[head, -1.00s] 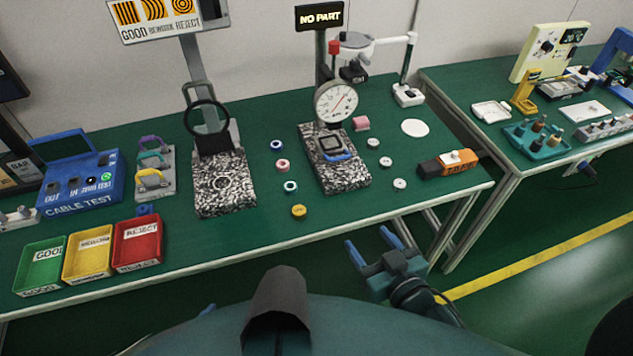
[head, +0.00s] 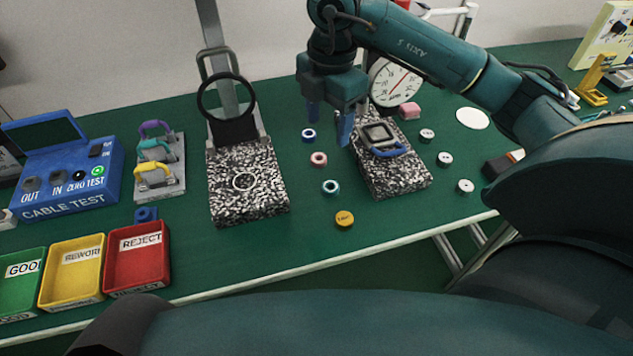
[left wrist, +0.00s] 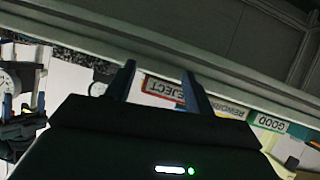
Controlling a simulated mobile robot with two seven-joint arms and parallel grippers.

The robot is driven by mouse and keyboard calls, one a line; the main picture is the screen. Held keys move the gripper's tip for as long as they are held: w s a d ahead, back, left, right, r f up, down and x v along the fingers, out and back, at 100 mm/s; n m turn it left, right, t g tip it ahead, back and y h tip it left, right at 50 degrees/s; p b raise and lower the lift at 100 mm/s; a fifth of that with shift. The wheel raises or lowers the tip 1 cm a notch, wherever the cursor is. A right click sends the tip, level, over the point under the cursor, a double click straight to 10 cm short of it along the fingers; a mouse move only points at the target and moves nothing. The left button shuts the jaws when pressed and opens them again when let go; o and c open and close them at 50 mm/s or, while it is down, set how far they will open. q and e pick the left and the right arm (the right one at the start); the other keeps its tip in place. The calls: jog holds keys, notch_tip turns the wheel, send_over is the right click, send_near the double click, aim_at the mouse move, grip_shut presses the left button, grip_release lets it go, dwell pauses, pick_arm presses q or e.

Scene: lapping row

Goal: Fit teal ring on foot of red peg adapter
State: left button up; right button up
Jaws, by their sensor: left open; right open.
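The teal ring (head: 331,187), with a pale centre, lies on the green bench between the two speckled blocks. A pink-red cylindrical piece (head: 410,110) lies beside the dial gauge; I cannot tell whether it is the red peg adapter, and no foot is clear on it. My right gripper (head: 329,122) is open and empty, pointing down above the bench near the blue ring (head: 308,135), farther back than the teal ring. My left gripper (left wrist: 158,68) is open with nothing between its fingers in the left wrist view; it is not seen in the head view.
A pink ring (head: 318,159) and a yellow cap (head: 345,219) lie close to the teal ring. The right speckled block (head: 405,184) with its blue-handled piece stands to the right. My right arm partly covers the dial gauge (head: 396,82). A red bin (head: 139,284) stands at front left.

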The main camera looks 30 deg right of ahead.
notch_tip(320, 180, down, 3)
jog(key=b, duration=0.3)
send_over(331, 181)
jog(key=s+a, duration=0.1)
jog(key=f, duration=0.8)
jog(key=shift+a+f, duration=0.2)
jog(key=f, duration=0.5)
jog(key=shift+d+f, duration=0.1)
jog(key=shift+d, duration=0.2)
jog(key=c, duration=1.1)
